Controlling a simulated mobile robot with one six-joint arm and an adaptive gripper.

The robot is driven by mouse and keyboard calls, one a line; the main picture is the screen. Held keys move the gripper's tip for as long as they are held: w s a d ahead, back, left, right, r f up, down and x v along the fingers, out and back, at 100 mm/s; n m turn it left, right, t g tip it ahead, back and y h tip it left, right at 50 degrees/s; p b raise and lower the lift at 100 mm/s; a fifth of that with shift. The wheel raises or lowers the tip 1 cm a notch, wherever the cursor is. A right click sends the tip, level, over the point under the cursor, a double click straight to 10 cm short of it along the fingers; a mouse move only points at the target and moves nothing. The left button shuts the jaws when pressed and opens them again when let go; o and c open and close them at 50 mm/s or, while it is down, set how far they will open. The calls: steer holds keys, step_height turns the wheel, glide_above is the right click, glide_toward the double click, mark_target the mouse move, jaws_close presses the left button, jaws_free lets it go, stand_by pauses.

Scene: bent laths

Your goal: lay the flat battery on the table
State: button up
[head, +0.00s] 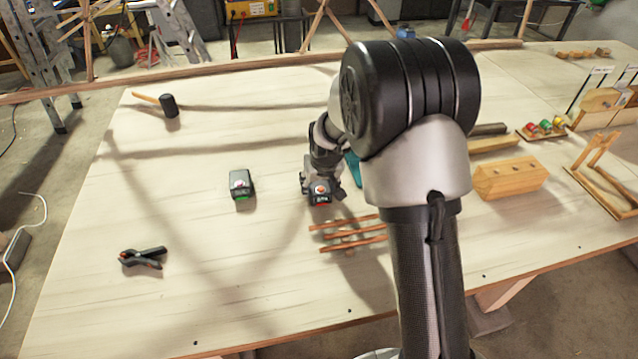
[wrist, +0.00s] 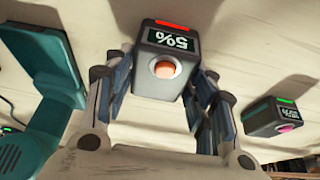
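The flat battery is a dark block with a red bar, a 5% display and an orange button; it shows in the wrist view (wrist: 166,75) and in the head view (head: 321,188). My gripper (wrist: 163,85) has its fingers against both sides of this battery and holds it. I cannot tell how far the battery is from the table (head: 190,290). A second battery (head: 241,185) with a green bar stands on the table to the left; it also shows at the right of the wrist view (wrist: 274,117).
A teal tool (wrist: 45,85) is close beside my gripper, mostly hidden by my arm in the head view. Wooden strips (head: 350,238) lie in front. A clamp (head: 143,258) and mallet (head: 168,105) lie left. The left and front of the table have free room.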

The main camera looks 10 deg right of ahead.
steer(key=o, duration=0.3)
steer(key=shift+r, duration=0.25)
steer(key=s+f+p+v, duration=0.1)
steer(key=p+v, duration=0.1)
steer(key=v, duration=0.8)
steer(key=s+p+v, duration=0.2)
steer(key=v, duration=0.9)
steer(key=s+r, duration=0.2)
steer(key=s, duration=0.6)
steer(key=s+r, duration=0.2)
steer(key=s, duration=0.7)
steer(key=s+r, duration=0.2)
steer(key=s, duration=0.6)
steer(key=shift+s, duration=0.15)
